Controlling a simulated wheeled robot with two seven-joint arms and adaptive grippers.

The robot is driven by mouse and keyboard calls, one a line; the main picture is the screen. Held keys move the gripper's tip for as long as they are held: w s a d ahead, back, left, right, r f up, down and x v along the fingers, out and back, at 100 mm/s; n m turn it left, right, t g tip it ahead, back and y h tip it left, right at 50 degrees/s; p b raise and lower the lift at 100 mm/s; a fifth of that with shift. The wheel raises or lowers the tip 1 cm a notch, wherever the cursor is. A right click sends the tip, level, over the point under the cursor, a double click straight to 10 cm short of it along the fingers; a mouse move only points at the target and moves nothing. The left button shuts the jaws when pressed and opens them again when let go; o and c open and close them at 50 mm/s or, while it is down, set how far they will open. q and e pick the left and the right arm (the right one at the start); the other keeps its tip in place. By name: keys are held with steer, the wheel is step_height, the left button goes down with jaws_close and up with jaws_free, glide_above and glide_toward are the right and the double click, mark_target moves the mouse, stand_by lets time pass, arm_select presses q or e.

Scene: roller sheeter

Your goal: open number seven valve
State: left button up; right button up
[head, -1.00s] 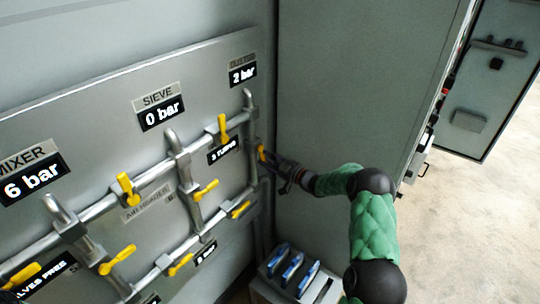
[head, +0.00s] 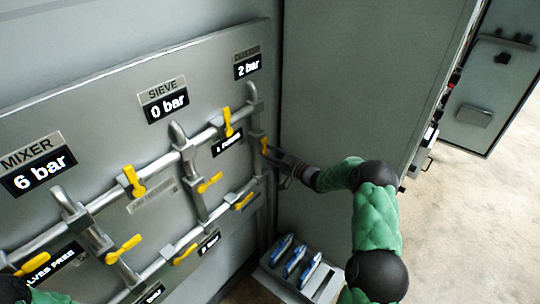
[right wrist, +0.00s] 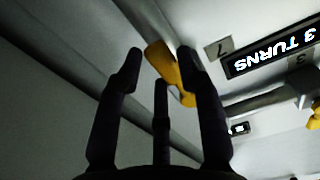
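The yellow handle of the number seven valve (right wrist: 165,64) shows in the right wrist view, beside a small plate marked 7 (right wrist: 220,48). In the head view this handle (head: 264,145) is on the rightmost vertical pipe, below the "2 bar" display. My right gripper (right wrist: 159,68) is open, with its fingertips on either side of the handle and the handle closer to the right-hand finger in that view. I cannot tell whether they touch. In the head view the right gripper (head: 273,157) reaches the pipe from the right. Only a part of my left arm shows at the lower left; its gripper is not visible.
Several other yellow valve handles sit on the pipes, such as one above left (head: 228,121) and one below (head: 243,201). A "3 TURNS" display (right wrist: 272,50) is beside valve seven. A grey cabinet wall (head: 345,85) stands right of the panel. A box with blue-topped items (head: 295,262) is below.

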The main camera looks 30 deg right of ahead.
steer(key=shift+o, duration=1)
steer(key=shift+a, duration=0.1)
steer(key=shift+s, duration=0.1)
steer(key=v, duration=1.1)
steer(key=shift+s+d, duration=0.2)
steer(key=shift+s, duration=0.15)
steer(key=shift+f, duration=0.1)
steer(key=s+a+f+m+g+h+b, duration=0.1)
steer(key=s+a+f+m+g+h, duration=0.15)
steer(key=a+f, duration=0.85)
steer(key=s+a+f+m+g+h+b, duration=0.1)
steer(key=a+f+m+g, duration=0.3)
steer(key=a+f, duration=0.65)
steer(key=s+a+f+g, duration=0.3)
steer(key=s+a+f, duration=0.1)
steer(key=s, duration=0.4)
steer(key=s+a+f+g+b, duration=0.1)
steer(key=s+a+f+g, duration=0.2)
steer(key=s, duration=0.6)
steer(key=s+a+f+g+b, duration=0.1)
steer(key=s+a+f+g, duration=0.2)
steer(key=s+a, duration=0.3)
steer(key=s+f, duration=0.1)
steer(key=s, duration=0.2)
steer(key=shift+f+g+y, duration=0.35)
steer(key=shift+f, duration=0.05)
